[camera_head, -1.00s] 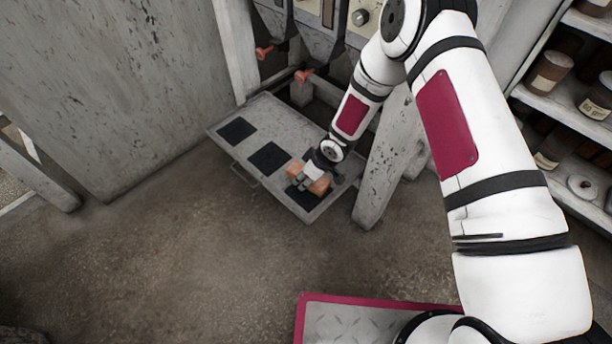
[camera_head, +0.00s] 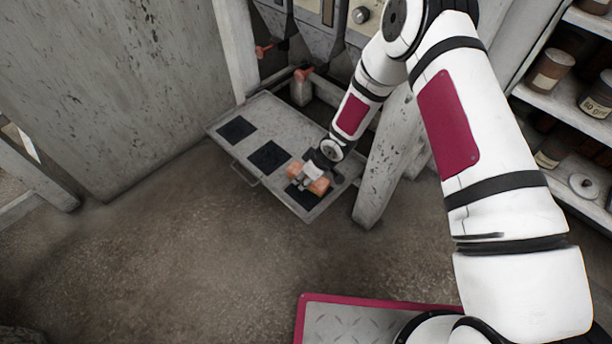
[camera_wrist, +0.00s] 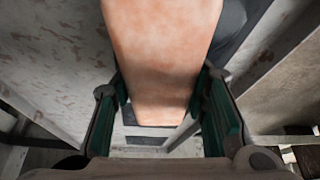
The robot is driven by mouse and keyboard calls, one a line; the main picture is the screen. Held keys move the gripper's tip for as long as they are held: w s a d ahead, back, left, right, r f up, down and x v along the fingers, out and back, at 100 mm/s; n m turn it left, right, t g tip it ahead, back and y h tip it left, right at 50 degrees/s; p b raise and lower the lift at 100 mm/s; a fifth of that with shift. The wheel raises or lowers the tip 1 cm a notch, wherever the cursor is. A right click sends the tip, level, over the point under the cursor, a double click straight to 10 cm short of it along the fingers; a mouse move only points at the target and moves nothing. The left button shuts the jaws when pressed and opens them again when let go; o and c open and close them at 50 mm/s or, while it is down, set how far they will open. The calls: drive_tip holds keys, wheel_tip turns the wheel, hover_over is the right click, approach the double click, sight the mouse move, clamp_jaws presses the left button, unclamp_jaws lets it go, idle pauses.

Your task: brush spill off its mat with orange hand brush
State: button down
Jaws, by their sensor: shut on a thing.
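My gripper (camera_head: 311,174) is low over the near right end of a pale grey drawer-like tray (camera_head: 283,187). It is shut on the orange hand brush (camera_head: 319,186), whose orange ends show on both sides of it. In the wrist view the brush (camera_wrist: 162,40) fills the middle between the green-padded fingers. Three dark square mats lie in a row on the tray: a far left mat (camera_head: 236,130), a middle mat (camera_head: 269,157) and a near right mat (camera_head: 294,191) partly hidden under the brush. I cannot make out the spill, nor tell whether the brush touches the mat.
A grey post (camera_head: 384,165) stands close to the right of the tray. Grey bins with red handles (camera_head: 304,74) are behind it. Shelves with jars (camera_head: 597,98) stand at the right. A grey panel (camera_head: 105,85) rises at the left. The floor in front is clear.

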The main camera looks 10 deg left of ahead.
drive_tip(key=shift+s+d, duration=0.3)
drive_tip(key=shift+d, duration=0.2)
drive_tip(key=shift+s+d, duration=0.25)
drive_tip(key=shift+d, duration=0.2)
drive_tip(key=shift+w+a, duration=0.35)
drive_tip(key=shift+a, duration=0.3)
drive_tip(key=shift+w+a, duration=0.4)
drive_tip(key=shift+a, duration=0.25)
drive_tip(key=shift+w+a, duration=0.35)
drive_tip(key=shift+a, duration=0.3)
drive_tip(key=shift+b, duration=0.3)
drive_tip(key=shift+s+d, duration=0.35)
drive_tip(key=shift+d, duration=0.3)
drive_tip(key=shift+s+d, duration=0.35)
drive_tip(key=shift+d, duration=0.3)
drive_tip(key=shift+s+d, duration=0.35)
drive_tip(key=shift+d, duration=0.3)
drive_tip(key=shift+a, duration=0.1)
